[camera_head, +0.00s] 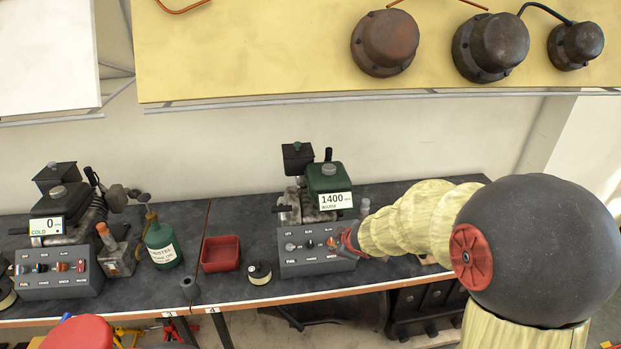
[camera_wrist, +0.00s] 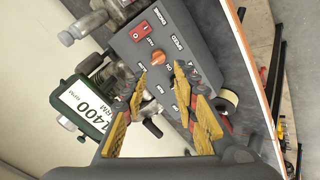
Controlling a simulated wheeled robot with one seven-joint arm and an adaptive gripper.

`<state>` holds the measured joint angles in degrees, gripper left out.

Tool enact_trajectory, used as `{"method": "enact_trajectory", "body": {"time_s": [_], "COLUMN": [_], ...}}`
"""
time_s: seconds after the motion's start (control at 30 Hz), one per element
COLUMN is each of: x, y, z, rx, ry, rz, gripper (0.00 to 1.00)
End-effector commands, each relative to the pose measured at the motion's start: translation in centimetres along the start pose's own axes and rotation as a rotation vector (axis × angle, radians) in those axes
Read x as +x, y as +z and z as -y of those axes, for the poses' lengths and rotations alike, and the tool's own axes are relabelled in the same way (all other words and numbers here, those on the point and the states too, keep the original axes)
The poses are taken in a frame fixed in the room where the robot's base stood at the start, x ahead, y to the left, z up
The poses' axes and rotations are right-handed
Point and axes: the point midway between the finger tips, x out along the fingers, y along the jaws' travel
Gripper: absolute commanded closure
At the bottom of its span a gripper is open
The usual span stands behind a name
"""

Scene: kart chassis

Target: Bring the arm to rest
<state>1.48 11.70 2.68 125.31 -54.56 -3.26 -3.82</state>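My gripper (camera_head: 346,243) is at the right end of the grey control box (camera_head: 298,268) on the right-hand bench section. In the wrist view my gripper (camera_wrist: 160,72) is open, with a gap between its yellow-padded fingers and nothing held. The control box (camera_wrist: 205,45) lies just beyond the fingertips, with an orange knob (camera_wrist: 157,57) near them and a red switch (camera_wrist: 142,31) above. I cannot tell if a fingertip touches the panel. My arm (camera_head: 420,222) reaches in from the right, hiding part of the bench.
The green-tanked engine (camera_head: 327,177) behind the box displays 1400 (camera_head: 335,201). A red tray (camera_head: 221,254), a dark spool (camera_head: 259,272) and a green bottle (camera_head: 161,243) stand to the left. Another engine there displays 0 COLD (camera_head: 47,226). A yellow panel (camera_head: 250,55) overhangs the bench.

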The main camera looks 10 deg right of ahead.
Motion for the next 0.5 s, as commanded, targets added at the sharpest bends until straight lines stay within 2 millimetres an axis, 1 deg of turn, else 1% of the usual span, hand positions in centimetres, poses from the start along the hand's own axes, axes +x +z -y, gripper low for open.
{"method": "enact_trajectory", "body": {"time_s": [0.07,0.17,0.27,0.3,0.37,0.4,0.5], "x": [0.0,-0.1,-0.3,-0.6,-1.8,-3.0,-6.1], "y": [0.4,1.9,4.8,6.0,7.7,8.6,10.4], "z": [0.0,0.2,1.4,2.0,2.9,3.3,4.4], "rx": [0.003,0.035,0.109,0.145,0.208,0.253,0.363], "ry": [-0.001,-0.005,-0.023,-0.033,-0.042,-0.044,-0.051], "rz": [0.015,0.071,0.168,0.212,0.278,0.316,0.397], "gripper": [0.71,0.71,0.71,0.71,0.71,0.71,0.71]}}
